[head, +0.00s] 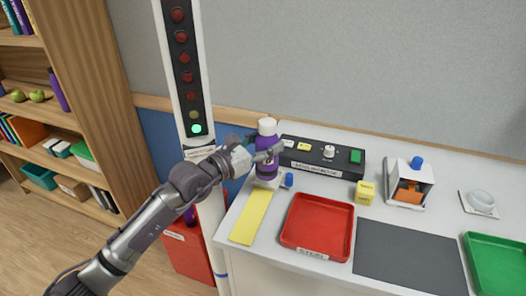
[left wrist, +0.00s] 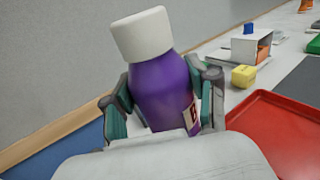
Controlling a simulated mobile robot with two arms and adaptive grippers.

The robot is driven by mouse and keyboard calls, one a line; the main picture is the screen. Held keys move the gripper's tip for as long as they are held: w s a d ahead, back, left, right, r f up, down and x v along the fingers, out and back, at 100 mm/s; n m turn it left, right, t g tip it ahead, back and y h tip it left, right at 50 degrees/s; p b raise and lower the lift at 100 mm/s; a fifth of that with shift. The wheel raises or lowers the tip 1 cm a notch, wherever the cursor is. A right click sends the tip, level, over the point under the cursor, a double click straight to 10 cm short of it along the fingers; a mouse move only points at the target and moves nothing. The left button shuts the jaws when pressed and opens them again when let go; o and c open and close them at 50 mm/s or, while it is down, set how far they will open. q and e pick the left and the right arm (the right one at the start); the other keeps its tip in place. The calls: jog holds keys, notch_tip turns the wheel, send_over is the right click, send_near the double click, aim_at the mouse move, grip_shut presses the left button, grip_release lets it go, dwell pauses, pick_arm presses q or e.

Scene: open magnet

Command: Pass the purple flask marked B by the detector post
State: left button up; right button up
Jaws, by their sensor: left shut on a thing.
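The purple flask (head: 267,152) has a white cap and stands upright between the fingers of my left gripper (head: 263,156), at the left end of the white table. In the left wrist view the flask (left wrist: 163,85) fills the middle, with teal-padded fingers closed on both sides. A label shows partly at its right edge, but its letter is mostly hidden. The detector post (head: 186,75) stands just left of the flask, with a column of dark red lamps and a lit green lamp (head: 196,128) at the bottom. My right gripper is in neither view.
A black control box (head: 322,157) lies right of the flask. A yellow strip (head: 251,217), red tray (head: 318,224), yellow cube (head: 365,192), dark mat (head: 408,257) and green tray (head: 497,262) are on the table. A wooden shelf (head: 95,70) and red bin (head: 187,250) stand left.

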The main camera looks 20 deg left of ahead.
pick_arm(q)
jog(key=shift+w+d+b, duration=0.1)
jog(key=shift+w+b, duration=1.45)
jog(key=shift+w, duration=1.1)
jog(key=shift+r, duration=0.1)
